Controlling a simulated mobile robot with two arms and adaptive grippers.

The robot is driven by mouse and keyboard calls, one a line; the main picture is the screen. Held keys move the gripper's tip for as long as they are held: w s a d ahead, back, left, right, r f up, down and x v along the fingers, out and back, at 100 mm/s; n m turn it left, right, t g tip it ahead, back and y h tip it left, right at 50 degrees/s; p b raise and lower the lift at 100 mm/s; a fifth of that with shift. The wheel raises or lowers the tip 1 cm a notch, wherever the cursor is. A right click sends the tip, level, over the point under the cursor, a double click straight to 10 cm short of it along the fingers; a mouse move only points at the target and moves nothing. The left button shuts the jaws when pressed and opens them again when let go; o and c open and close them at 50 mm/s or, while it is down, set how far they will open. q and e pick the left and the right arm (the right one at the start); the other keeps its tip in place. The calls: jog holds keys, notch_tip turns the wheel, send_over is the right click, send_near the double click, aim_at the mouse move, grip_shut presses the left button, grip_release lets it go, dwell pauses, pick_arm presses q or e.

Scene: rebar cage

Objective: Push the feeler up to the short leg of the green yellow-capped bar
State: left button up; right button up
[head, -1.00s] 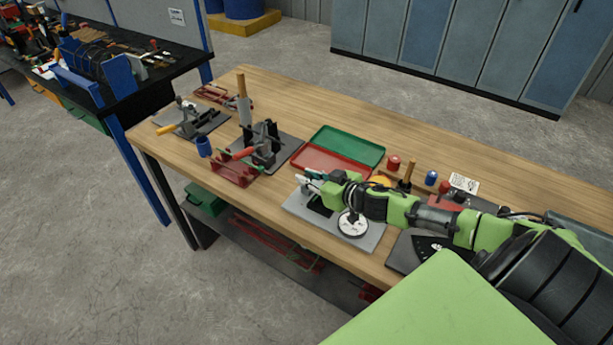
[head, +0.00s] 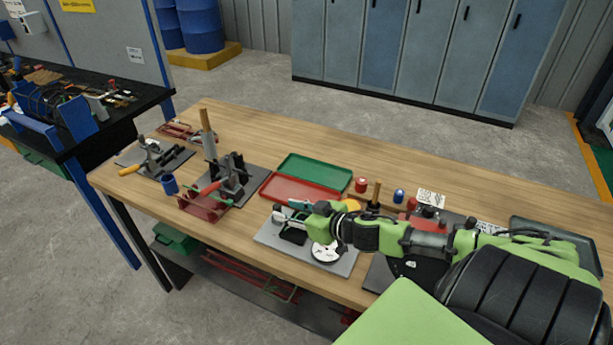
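My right gripper (head: 286,217) is over the grey base plate (head: 340,266) near the table's front edge. It is small in the picture, and whether its fingers are open or touch anything cannot be told. A white round dial (head: 325,252) lies on the plate just below my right wrist. A small teal-green piece (head: 298,203) shows beside the fingers; I cannot tell whether it is part of the bar. The feeler and the bar's short leg cannot be made out, partly hidden by my gripper and wrist. My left gripper is not in view.
A green tray (head: 315,172) and a red tray (head: 292,188) lie behind my gripper. A clamp fixture (head: 232,180) with a red rack (head: 204,208) stands to the left. A red cap (head: 361,185) and a blue one (head: 398,195) stand behind my arm.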

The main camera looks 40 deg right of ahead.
jog(key=v, duration=0.6)
jog(key=shift+s+r, duration=0.2)
jog(key=shift+s, duration=0.15)
jog(key=shift+f, duration=0.1)
dwell(0.4)
